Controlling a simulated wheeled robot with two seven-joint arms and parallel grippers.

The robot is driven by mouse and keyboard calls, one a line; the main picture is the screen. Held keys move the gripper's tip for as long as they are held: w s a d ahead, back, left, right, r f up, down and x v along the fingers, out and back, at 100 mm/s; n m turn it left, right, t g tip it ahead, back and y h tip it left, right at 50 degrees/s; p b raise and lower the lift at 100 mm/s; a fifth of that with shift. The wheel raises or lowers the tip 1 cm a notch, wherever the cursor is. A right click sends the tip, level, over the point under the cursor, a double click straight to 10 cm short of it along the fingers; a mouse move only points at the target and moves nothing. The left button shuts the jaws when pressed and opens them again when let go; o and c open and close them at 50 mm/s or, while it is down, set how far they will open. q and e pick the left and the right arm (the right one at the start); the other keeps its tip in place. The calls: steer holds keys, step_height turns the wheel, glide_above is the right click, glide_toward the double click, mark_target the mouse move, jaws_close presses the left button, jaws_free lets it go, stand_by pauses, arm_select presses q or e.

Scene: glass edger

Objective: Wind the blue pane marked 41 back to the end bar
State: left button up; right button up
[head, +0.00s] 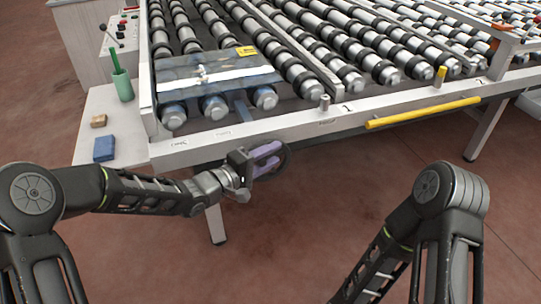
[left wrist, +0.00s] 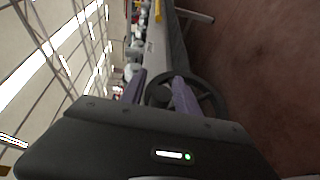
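The blue pane (head: 200,88) lies flat on the rollers at the table's left front, with a pale band across it and a yellow tag (head: 246,51) at its far right corner. The tag's number is too small to read. A dark handwheel (head: 284,160) sits at the table's front, below the rail; it also shows in the left wrist view (left wrist: 214,92). My left gripper (head: 268,157) is at the handwheel, its purple fingers apart with part of the wheel between them. I see no firm closing on it. My right gripper is out of the picture; only its arm shows.
The roller table's front rail (head: 290,124) carries a yellow bar (head: 424,113). A side shelf (head: 126,150) at left holds a green cup (head: 122,86), a blue block (head: 104,148) and a tan block (head: 99,121). The floor in front is clear.

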arm_select(q)
jaws_close()
stand_by(1.2)
